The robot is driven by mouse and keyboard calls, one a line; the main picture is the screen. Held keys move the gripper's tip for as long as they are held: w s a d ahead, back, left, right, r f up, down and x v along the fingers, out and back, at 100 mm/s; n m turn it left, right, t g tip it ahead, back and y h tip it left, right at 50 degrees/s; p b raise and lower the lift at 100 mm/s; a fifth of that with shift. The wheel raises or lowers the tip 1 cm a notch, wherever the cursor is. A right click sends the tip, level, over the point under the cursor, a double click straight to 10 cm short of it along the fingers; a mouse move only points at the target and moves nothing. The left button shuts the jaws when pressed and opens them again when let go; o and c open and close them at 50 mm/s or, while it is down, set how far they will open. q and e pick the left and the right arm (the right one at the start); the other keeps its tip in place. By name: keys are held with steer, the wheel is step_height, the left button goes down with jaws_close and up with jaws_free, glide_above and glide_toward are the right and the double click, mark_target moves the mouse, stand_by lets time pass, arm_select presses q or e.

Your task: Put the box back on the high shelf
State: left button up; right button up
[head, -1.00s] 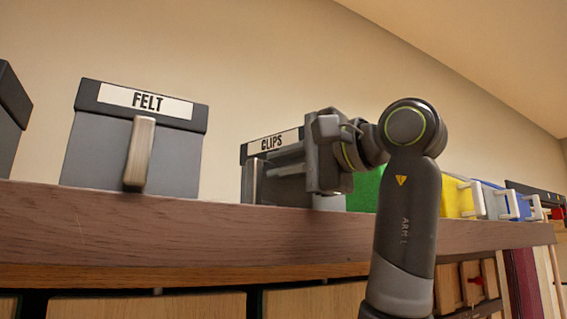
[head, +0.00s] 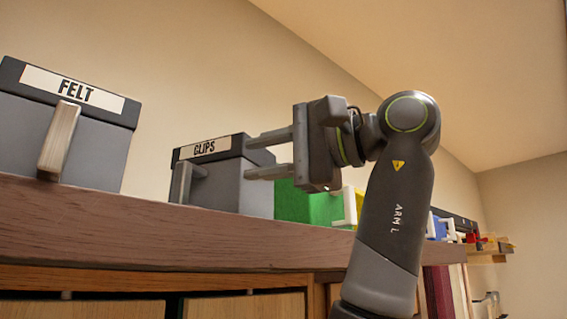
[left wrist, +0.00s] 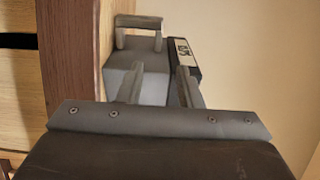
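The grey box labelled CLIPS (head: 235,186), with a dark lid and a grey front handle (head: 186,182), sits upright on the high wooden shelf (head: 150,228). My left gripper (head: 247,157) is to the right of the handle, and its two fingers point left across the box's right part in the picture. The fingers are apart with nothing held between them. In the left wrist view a grey box (left wrist: 138,62) with a handle and label lies beyond the fingertips (left wrist: 158,78); its label is too small to read. My right gripper is out of view.
The grey FELT box (head: 60,128) stands left of the CLIPS box, with a gap between them. A green box (head: 308,204) stands to the right, with several coloured boxes further along. Wooden fronts (head: 95,305) lie below the shelf edge.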

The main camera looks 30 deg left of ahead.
arm_select(q)
steer(key=shift+w+d, duration=0.1)
steer(key=shift+d, duration=1.5)
